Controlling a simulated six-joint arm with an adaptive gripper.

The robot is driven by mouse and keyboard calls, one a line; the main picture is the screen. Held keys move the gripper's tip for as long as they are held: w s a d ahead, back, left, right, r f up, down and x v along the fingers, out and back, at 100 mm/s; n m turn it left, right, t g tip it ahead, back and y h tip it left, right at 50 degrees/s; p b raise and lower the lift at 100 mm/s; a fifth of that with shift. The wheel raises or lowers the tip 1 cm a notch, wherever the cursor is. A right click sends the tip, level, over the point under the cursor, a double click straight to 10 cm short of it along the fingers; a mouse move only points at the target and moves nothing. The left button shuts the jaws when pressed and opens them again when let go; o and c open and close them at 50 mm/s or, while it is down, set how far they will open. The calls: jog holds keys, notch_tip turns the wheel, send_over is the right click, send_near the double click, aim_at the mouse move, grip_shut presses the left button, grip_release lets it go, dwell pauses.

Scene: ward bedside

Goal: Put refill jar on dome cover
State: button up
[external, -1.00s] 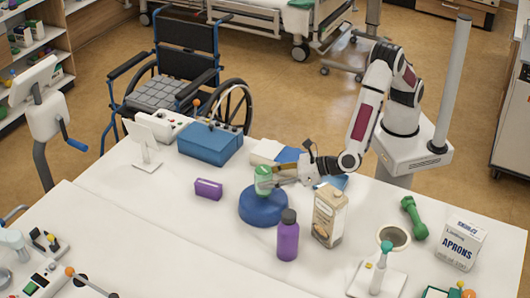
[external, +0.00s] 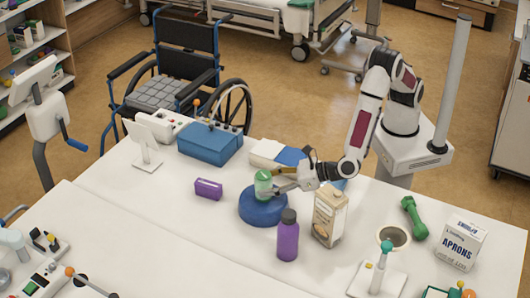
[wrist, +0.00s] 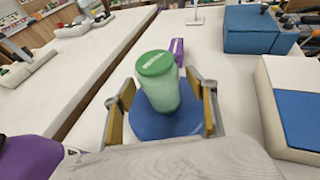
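The refill jar (external: 263,184) is a translucent green cylinder with a darker green lid. It stands on top of the blue dome cover (external: 262,212) and looks roughly upright. My gripper (external: 274,181) is at the jar from the right. In the wrist view, the jar (wrist: 160,88) lies between my two fingers (wrist: 161,78), with blue dome cover (wrist: 150,127) showing in the gaps on both sides. The gripper is open and its fingers look clear of the jar. The jar's contact with the dome is partly hidden.
A purple bottle (external: 288,238) and a beige carton (external: 329,218) stand close in front and right of the dome. A small purple box (external: 208,190) lies to the left. A blue case (external: 210,145) is behind.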

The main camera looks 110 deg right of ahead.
jog(key=shift+r, duration=0.15)
jog(key=v, duration=1.2)
jog(key=shift+w+r, duration=0.15)
dwell(0.8)
